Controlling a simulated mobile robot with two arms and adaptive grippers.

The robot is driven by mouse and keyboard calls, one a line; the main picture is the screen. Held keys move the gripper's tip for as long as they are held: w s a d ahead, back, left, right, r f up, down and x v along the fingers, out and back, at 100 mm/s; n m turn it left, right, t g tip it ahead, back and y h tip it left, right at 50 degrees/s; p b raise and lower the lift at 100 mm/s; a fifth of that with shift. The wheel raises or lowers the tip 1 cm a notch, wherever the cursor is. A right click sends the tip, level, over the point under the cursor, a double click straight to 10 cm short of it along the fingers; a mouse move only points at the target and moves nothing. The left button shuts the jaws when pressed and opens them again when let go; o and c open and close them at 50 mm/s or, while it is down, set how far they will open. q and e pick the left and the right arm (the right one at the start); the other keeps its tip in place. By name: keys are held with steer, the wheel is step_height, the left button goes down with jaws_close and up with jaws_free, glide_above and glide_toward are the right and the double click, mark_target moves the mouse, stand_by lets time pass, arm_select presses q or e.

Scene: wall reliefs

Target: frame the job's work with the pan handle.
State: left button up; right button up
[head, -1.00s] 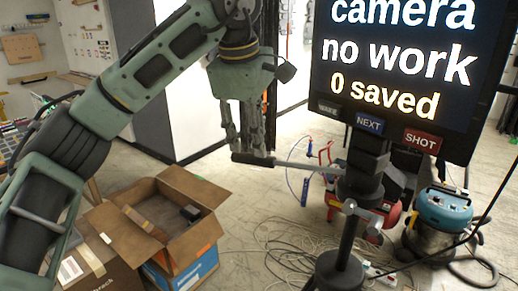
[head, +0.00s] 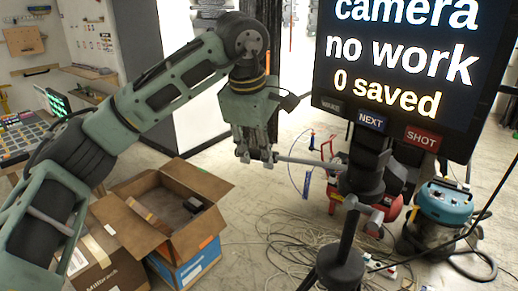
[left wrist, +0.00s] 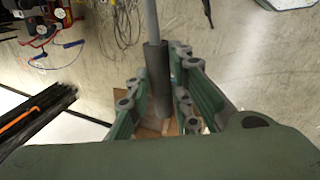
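The pan handle is a thin grey rod (head: 305,162) with a dark grip (left wrist: 156,75) at its end. It runs left from the dark camera head (head: 366,165) on its tripod (head: 340,262). My left gripper (head: 255,160) is over the grip end, its fingers pointing down and hiding most of the grip in the head view. In the left wrist view its fingers (left wrist: 158,90) stand on both sides of the grip and look open around it; any contact is unclear. The screen (head: 400,60) reads "camera", "no work", "0 saved". My right gripper is not in view.
Below the screen are a NEXT button (head: 371,121) and a SHOT button (head: 423,138). An open cardboard box (head: 205,187) on a blue box (head: 195,268) stands below my left arm. A teal vacuum (head: 443,205) stands right of the tripod. Cables (head: 285,240) lie on the floor.

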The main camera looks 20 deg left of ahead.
arm_select(q)
jaws_close()
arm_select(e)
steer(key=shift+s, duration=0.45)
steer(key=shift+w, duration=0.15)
